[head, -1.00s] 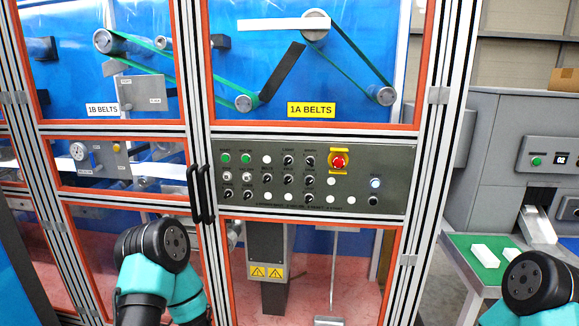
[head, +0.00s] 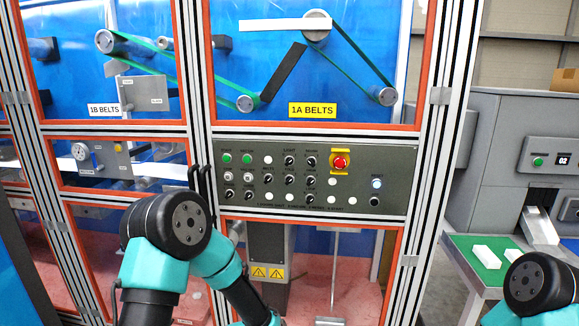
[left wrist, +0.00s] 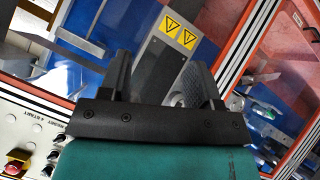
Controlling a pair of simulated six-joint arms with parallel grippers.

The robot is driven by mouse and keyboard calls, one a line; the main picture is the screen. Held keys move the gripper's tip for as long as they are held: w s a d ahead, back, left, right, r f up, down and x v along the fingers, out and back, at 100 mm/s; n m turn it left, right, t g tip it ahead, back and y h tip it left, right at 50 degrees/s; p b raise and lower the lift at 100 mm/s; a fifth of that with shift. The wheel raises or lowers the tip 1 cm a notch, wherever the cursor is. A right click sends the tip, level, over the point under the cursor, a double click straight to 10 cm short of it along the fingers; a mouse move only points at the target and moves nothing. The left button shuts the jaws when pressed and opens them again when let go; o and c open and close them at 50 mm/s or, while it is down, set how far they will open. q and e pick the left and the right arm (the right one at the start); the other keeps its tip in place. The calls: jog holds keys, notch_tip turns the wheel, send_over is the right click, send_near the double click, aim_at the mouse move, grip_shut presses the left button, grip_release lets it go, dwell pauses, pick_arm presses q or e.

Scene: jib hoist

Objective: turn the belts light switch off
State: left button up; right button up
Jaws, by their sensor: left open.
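The dark control panel (head: 400,180) sits below the 1A BELTS label, with rows of small black rotary switches. One switch (head: 289,161) has a label above it that seems to read LIGHT; the lettering is too small to be sure, and I cannot tell its setting. My left arm reaches in from the lower left, its hand below the head view. In the left wrist view my left gripper (left wrist: 160,75) is open and empty, over the column with yellow warning signs. Part of the panel (left wrist: 40,115) shows at lower left there. My right gripper is out of view.
A red emergency stop (head: 340,161) on a yellow plate sits right of the switches. Green buttons (head: 236,158) are at the panel's upper left. Black door handles (head: 209,185) stand left of the panel. A green-topped table (head: 460,245) is at right.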

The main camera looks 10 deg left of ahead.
aim_at(289, 163)
pick_arm(q)
jog(key=w+d+r+n+t+y, duration=0.2)
jog(key=w+d+r+t, duration=0.15)
jog(key=r, duration=0.75)
jog(key=w+d+r+n+t+y, duration=0.15)
jog(key=w+r+t, duration=0.3)
jog(key=r, duration=0.55)
jog(key=d+r+n+t+y, duration=0.1)
jog(key=r+n+y, duration=0.1)
jog(key=r, duration=0.6)
jog(key=s+d+r+n+y, duration=0.1)
jog(key=d+r+n+y, duration=0.1)
jog(key=r, duration=0.7)
jog(key=shift+s+r+n+t+y, duration=0.35)
jog(key=shift+n+y, duration=0.3)
jog(key=shift+n, duration=0.4)
jog(key=shift+w+d+f, duration=0.1)
jog(key=shift+w, duration=0.05)
jog(key=x, duration=1.7)
jog(key=shift+w, duration=0.15)
jog(key=shift+c, duration=0.3)
jog(key=c, duration=0.9)
jog(key=shift+o, duration=0.2)
